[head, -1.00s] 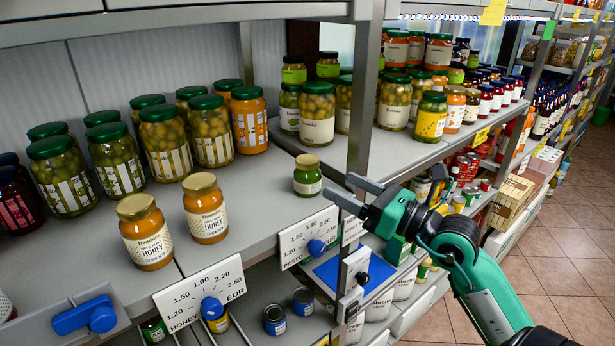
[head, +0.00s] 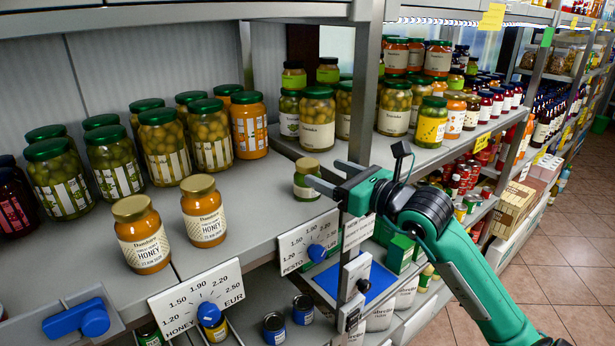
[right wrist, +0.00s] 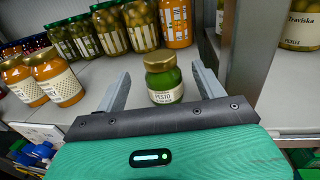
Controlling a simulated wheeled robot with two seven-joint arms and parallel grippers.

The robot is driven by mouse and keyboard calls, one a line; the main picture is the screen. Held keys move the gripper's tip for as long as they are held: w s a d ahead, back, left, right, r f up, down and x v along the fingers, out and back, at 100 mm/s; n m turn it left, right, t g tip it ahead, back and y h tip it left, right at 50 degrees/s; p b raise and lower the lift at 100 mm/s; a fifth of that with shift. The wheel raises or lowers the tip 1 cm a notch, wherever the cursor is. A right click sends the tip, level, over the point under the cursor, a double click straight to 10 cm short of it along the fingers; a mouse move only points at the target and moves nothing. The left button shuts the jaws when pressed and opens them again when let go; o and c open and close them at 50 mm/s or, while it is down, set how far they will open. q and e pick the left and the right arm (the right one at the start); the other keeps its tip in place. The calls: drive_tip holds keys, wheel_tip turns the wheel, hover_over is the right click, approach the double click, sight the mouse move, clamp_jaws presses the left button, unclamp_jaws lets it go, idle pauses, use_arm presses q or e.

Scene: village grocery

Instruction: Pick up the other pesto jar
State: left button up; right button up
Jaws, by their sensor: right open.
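The pesto jar (head: 307,182), small and green with a gold lid and a cream label, stands upright on the shelf beside the metal post. My right gripper (head: 331,174) is open, reaching in from the right, with one fingertip overlapping the jar's right side in the head view. In the right wrist view the jar (right wrist: 163,82) stands between the two spread fingers of the gripper (right wrist: 160,88), near their tips. A gap shows on both sides, so the fingers are not closed on it. My left gripper is not in view.
Two honey jars (head: 204,212) stand to the left. Tall pickle jars (head: 163,148) line the back. The metal shelf post (head: 361,95) rises just right of the pesto jar. Price signs with blue dials (head: 307,242) edge the shelf. Bare shelf lies between honey and pesto.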

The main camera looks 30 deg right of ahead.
sight(317, 168)
drive_tip(key=shift+w+a, duration=0.15)
drive_tip(key=shift+w, duration=0.5)
drive_tip(key=p+x, duration=0.3)
drive_tip(key=x, duration=0.1)
drive_tip(key=shift+w+r, duration=0.15)
drive_tip(key=shift+w, duration=0.1)
drive_tip(key=shift+w+a+f, duration=0.2)
drive_tip(key=shift+w+a, duration=0.05)
drive_tip(key=shift+w, duration=0.3)
drive_tip(key=c, duration=1.3)
